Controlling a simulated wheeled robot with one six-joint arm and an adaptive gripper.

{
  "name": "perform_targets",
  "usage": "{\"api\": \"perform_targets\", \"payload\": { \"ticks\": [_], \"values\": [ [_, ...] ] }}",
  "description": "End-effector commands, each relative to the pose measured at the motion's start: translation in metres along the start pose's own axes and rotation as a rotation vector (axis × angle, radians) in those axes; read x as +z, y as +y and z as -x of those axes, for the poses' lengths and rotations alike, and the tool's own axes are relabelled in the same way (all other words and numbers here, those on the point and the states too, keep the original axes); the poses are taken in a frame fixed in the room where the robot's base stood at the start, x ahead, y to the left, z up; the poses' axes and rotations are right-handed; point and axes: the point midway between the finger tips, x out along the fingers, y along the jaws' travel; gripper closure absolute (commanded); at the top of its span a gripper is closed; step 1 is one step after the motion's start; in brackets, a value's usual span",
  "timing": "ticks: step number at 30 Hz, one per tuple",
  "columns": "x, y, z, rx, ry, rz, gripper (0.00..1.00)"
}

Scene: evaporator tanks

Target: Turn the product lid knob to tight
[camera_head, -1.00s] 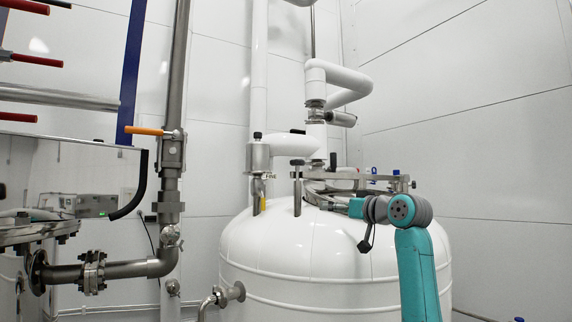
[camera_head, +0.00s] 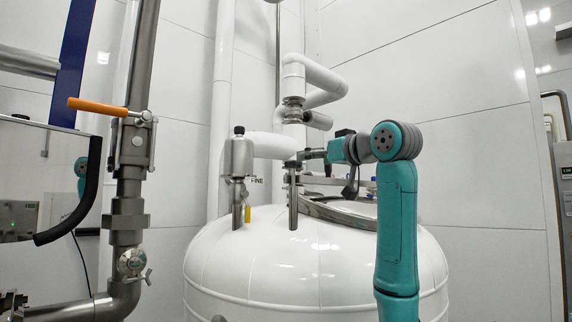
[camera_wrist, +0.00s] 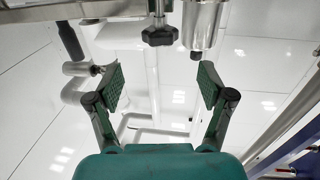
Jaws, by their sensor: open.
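The white tank (camera_head: 310,262) stands in front of me, with a metal lid rim (camera_head: 345,212) on its top. A black star-shaped knob (camera_wrist: 160,36) on a metal stem shows near the top of the wrist view. It lies beyond the fingertips, between their two lines, and is not touched. My gripper (camera_wrist: 161,76) is open and empty. In the head view my gripper (camera_head: 305,156) is above the lid's left side, close to an upright metal rod (camera_head: 293,205). The knob cannot be made out clearly there. Its tight or loose state cannot be told.
A metal cylinder (camera_head: 239,158) with a black top stands left of the gripper; a cylinder (camera_wrist: 200,22) also shows beside the knob. A white bent pipe (camera_head: 318,75) rises behind. A steel pipe with an orange lever (camera_head: 98,107) stands left. Air right of my arm is clear.

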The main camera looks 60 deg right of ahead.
Motion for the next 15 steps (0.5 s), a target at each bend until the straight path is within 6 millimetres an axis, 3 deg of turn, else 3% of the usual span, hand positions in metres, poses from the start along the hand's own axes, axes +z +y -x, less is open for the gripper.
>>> {"api": "perform_targets", "payload": {
  "ticks": [15],
  "values": [
    [0.000,-0.001,-0.083,-0.003,0.000,-0.001,0.20]
  ]
}}
